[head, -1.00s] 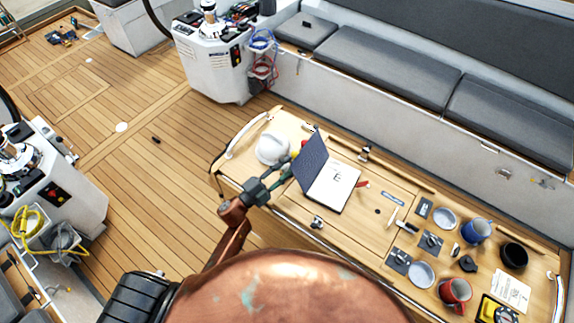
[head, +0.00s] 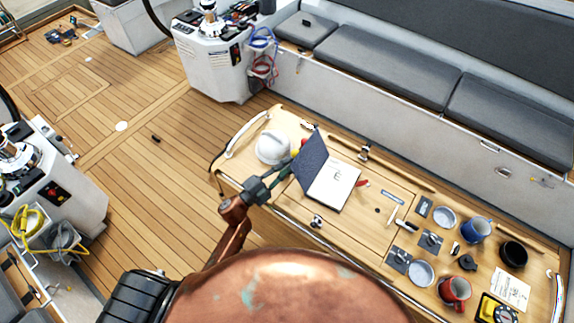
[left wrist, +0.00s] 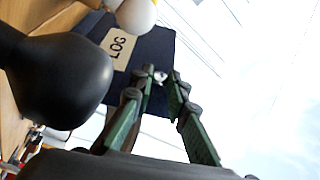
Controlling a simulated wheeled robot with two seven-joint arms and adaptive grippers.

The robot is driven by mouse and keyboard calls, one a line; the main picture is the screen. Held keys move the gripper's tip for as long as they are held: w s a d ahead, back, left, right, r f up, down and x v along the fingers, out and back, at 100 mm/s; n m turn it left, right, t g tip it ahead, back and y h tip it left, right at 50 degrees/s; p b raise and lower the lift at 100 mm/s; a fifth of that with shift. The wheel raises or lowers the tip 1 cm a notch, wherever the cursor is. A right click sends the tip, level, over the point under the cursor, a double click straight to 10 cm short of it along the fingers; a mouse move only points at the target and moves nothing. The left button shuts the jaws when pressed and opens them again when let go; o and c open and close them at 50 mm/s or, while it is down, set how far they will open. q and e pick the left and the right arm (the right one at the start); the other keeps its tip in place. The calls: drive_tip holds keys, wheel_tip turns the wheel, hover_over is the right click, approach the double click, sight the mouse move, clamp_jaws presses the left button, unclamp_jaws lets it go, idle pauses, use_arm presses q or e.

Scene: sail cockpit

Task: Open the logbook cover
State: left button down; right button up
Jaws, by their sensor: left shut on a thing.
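The logbook stands open on the table, with its white page (head: 336,188) showing. Its dark blue cover (head: 310,162) is raised and leans to the left of the page. My left gripper (head: 291,163) is at the cover's left edge. In the left wrist view, the cover (left wrist: 150,48) shows its outer face with a "LOG" label, and the tips of my left gripper (left wrist: 161,78) are shut on its edge. My right gripper is not in view.
A white rounded object (head: 272,147) stands close behind my left gripper. A red-handled item (head: 362,184) lies right of the page. Mugs, including a red one (head: 455,290) and a blue one (head: 476,230), stand farther right. A grey cushioned bench (head: 400,72) runs behind the table.

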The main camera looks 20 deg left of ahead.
sight(296, 169)
use_arm(q)
drive_tip(key=d+r+m+p, duration=0.1)
drive_tip(key=m+p, duration=0.1)
drive_tip(key=s+d+r+m+g+p, duration=0.1)
drive_tip(key=d+m, duration=0.1)
drive_tip(key=shift+d+r+g+p, duration=0.25)
drive_tip(key=shift+r+g+p, duration=0.05)
drive_tip(key=shift+r+p, duration=0.05)
drive_tip(key=shift+s+d+m, duration=0.15)
drive_tip(key=shift+d+m, duration=0.25)
drive_tip(key=shift+d, duration=0.05)
drive_tip(key=c, duration=2)
unclamp_jaws()
drive_tip(key=shift+o, duration=0.5)
drive_tip(key=v, duration=1.2)
drive_tip(key=shift+r, duration=0.15)
